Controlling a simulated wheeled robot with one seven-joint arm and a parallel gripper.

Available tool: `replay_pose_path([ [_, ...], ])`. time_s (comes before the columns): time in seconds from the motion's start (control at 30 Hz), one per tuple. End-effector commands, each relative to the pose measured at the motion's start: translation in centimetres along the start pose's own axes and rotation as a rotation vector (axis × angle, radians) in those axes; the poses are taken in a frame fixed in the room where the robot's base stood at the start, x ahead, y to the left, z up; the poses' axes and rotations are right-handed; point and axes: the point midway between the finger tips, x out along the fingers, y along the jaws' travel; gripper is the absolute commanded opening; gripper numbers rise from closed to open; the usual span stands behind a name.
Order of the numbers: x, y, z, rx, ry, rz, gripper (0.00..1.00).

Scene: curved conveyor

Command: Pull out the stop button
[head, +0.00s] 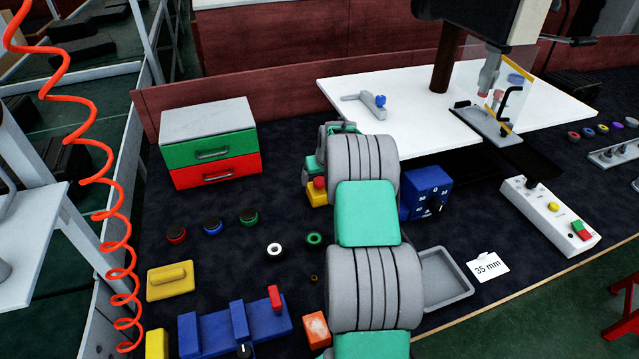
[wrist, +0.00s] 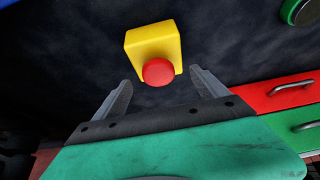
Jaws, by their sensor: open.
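The stop button is a red round knob (wrist: 158,71) on a yellow box (wrist: 152,45). In the wrist view it lies just beyond my gripper (wrist: 162,88), roughly between the two fingertips. The fingers are spread apart and hold nothing. In the head view the red knob (head: 319,183) and the yellow box (head: 316,197) show in part at the left edge of my arm, which hides the rest. My gripper's fingertips are hidden there behind my arm. I cannot tell whether a finger touches the knob.
A drawer unit with green and red drawers (head: 209,150) stands to the left. A blue dial box (head: 428,190) stands right of my arm. Several round buttons (head: 212,227) lie at the front left. A grey tray (head: 446,280) lies at the front right.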

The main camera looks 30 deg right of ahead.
Motion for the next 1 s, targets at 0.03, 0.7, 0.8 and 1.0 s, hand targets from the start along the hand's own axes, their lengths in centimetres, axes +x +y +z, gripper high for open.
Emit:
replay_pose_path([
  [0.03,0.0,0.0,0.0,0.0,0.0,0.0,0.88],
  [0.7,-2.6,0.0,-1.3,0.0,0.001,0.0,1.0],
  [0.8,-3.7,0.0,-1.8,0.0,0.001,0.0,1.0],
  [1.0,-5.8,0.0,-2.8,0.0,0.0,0.0,1.0],
])
